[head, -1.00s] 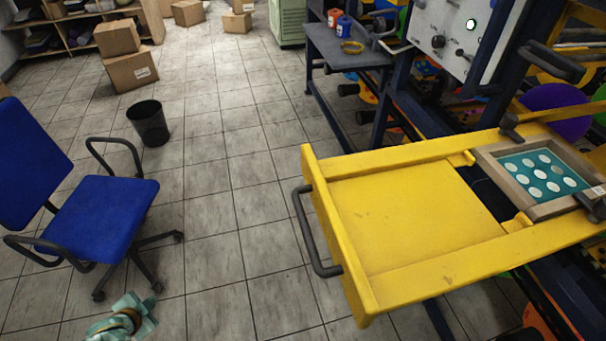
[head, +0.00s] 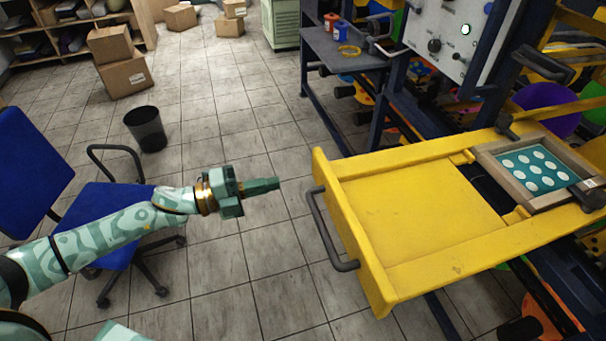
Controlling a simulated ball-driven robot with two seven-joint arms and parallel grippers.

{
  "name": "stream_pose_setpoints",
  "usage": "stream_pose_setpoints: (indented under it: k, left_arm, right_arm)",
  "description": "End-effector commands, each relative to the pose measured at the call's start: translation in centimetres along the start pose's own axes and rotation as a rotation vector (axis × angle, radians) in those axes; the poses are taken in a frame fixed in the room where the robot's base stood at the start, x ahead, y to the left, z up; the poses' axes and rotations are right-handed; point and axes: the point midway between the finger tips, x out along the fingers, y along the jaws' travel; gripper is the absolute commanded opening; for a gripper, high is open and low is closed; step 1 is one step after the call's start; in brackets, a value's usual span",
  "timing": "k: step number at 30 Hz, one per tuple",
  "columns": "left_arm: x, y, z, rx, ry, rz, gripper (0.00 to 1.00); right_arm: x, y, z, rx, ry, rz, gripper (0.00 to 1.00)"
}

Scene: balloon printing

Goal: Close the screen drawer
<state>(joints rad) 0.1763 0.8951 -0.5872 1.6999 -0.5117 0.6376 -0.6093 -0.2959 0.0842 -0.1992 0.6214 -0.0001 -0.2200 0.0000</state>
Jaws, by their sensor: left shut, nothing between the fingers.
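The yellow screen drawer (head: 415,215) sticks out from the machine on the right. Its dark bar handle (head: 327,235) is on the end facing left. A wooden-framed screen (head: 535,172) with pale ovals on teal lies at the drawer's right part. My left gripper (head: 262,186) comes in from the left on a teal patterned arm. It is shut and empty, pointing right, and appears a short way left of the handle, apart from it. My right gripper is not in view.
A blue chair (head: 100,215) stands at the left behind my arm, with a black bin (head: 147,128) beyond it. Cardboard boxes (head: 125,74) sit further back. A side table (head: 345,55) with small jars stands behind the drawer. Tiled floor is open between bin and table.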

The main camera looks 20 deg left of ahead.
Motion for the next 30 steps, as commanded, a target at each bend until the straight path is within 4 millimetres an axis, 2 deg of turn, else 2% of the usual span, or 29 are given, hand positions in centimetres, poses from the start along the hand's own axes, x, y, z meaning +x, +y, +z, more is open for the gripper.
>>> stream_pose_setpoints:
  k: [1, 6, 12, 18, 30]
  left_arm:
    - [1.2, -0.3, 0.0, 0.003, 0.0, -0.004, 0.0]
    - [4.6, -0.3, 0.0, 0.001, 0.0, -0.003, 0.0]
    - [7.1, -0.1, 0.0, 0.0, -0.001, -0.001, 0.0]
    - [7.9, 0.0, 0.1, 0.0, -0.002, 0.001, 0.0]
    - [7.9, 0.0, 0.0, -0.001, -0.002, 0.001, 0.0]
  right_arm:
    - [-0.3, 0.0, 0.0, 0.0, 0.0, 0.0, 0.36]
    - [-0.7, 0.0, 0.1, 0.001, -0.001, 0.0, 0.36]
    - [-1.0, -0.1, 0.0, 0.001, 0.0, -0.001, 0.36]
    - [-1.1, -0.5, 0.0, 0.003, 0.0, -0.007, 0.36]
    - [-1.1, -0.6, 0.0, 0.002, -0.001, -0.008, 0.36]
